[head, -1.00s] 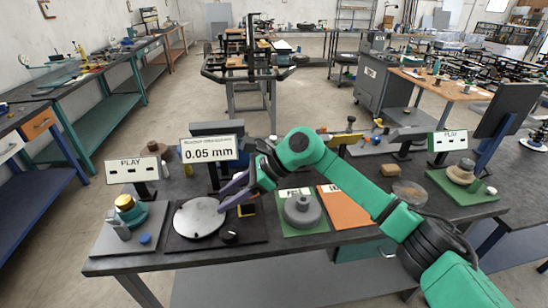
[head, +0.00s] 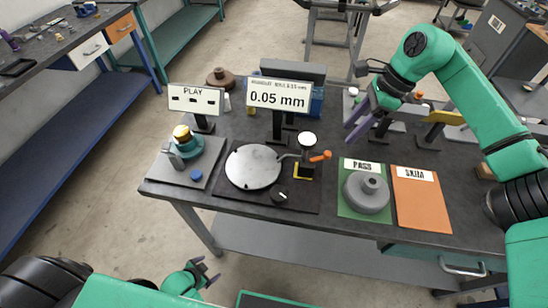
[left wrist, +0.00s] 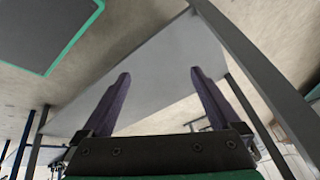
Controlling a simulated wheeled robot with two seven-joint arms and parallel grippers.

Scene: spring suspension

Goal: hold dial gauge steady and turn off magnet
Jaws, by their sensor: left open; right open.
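The dial gauge (head: 308,140) stands upright with its round face up, on the dark plate (head: 233,202) beside a round grey metal disc (head: 253,167). An orange lever (head: 320,156) sticks out to its right, and a black-and-yellow base (head: 303,172) shows below it. Which part switches the magnet I cannot tell. My right gripper (head: 357,126) is open and empty above the table, up and right of the gauge. My left gripper (head: 209,272) is open and empty, low in front of the table; its two fingers also show in the left wrist view (left wrist: 159,76).
A display (head: 278,97) reads 0.05 mm behind the disc. Left is a PLAY sign (head: 196,99) and a plate with a yellow-topped part (head: 182,134). Right are a green PASS mat (head: 350,207) with a grey flanged part (head: 367,192) and an orange SHIM mat (head: 420,205).

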